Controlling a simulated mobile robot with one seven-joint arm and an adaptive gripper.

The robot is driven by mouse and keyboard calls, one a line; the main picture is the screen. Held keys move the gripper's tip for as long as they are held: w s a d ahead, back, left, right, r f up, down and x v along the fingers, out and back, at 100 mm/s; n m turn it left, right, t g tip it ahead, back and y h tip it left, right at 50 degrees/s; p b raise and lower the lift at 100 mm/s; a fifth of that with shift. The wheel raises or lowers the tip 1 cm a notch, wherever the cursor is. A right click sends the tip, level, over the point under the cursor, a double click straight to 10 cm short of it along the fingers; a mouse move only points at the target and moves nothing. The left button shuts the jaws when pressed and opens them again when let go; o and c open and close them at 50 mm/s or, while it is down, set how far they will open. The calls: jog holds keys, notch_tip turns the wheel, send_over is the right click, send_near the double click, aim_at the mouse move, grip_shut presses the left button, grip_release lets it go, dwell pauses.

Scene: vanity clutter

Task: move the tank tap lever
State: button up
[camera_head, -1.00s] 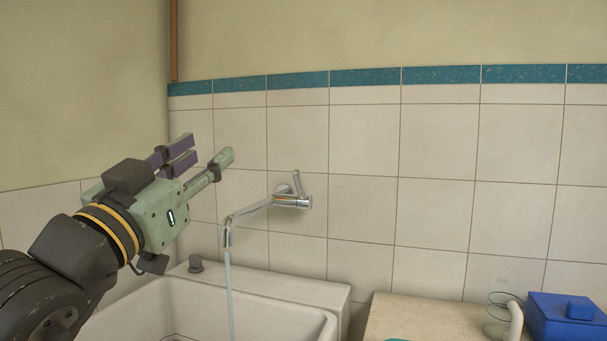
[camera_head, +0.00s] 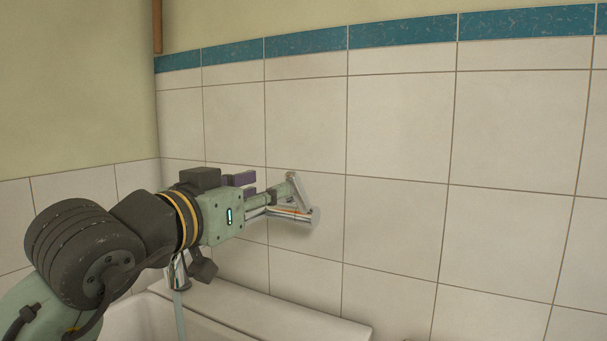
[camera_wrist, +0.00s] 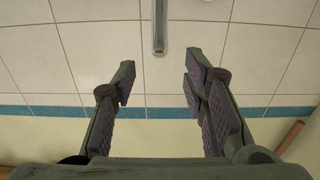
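The tank tap (camera_head: 306,217) is a chrome wall tap, and its spout is partly hidden behind my gripper. Its lever (camera_head: 298,187) stands up from the body, leaning slightly left. My gripper (camera_head: 272,190) is just left of the lever, its near finger overlapping the lever's edge in the head view; contact cannot be told. In the wrist view, my gripper (camera_wrist: 160,66) is open with nothing between its pads. The lever (camera_wrist: 160,28) comes down from the top edge there, centred on the gap, its end just short of the fingertips. Water (camera_head: 180,305) runs from the spout.
A white basin (camera_head: 270,315) lies below the tap. The tiled wall (camera_head: 400,230) with a blue band (camera_head: 400,33) stands close behind it. Wall and space right of the tap are clear.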

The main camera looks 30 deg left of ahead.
aim_at(287, 178)
jog(key=w+p, duration=0.1)
jog(key=w, duration=0.3)
jog(key=w+p, duration=0.1)
jog(key=w, duration=0.3)
jog(key=shift+w+a+r, duration=0.15)
jog(key=shift+a, duration=0.05)
jog(key=shift+w+a+p, duration=0.1)
jog(key=shift+w+p, duration=0.3)
jog(key=shift+w, duration=0.4)
grip_shut()
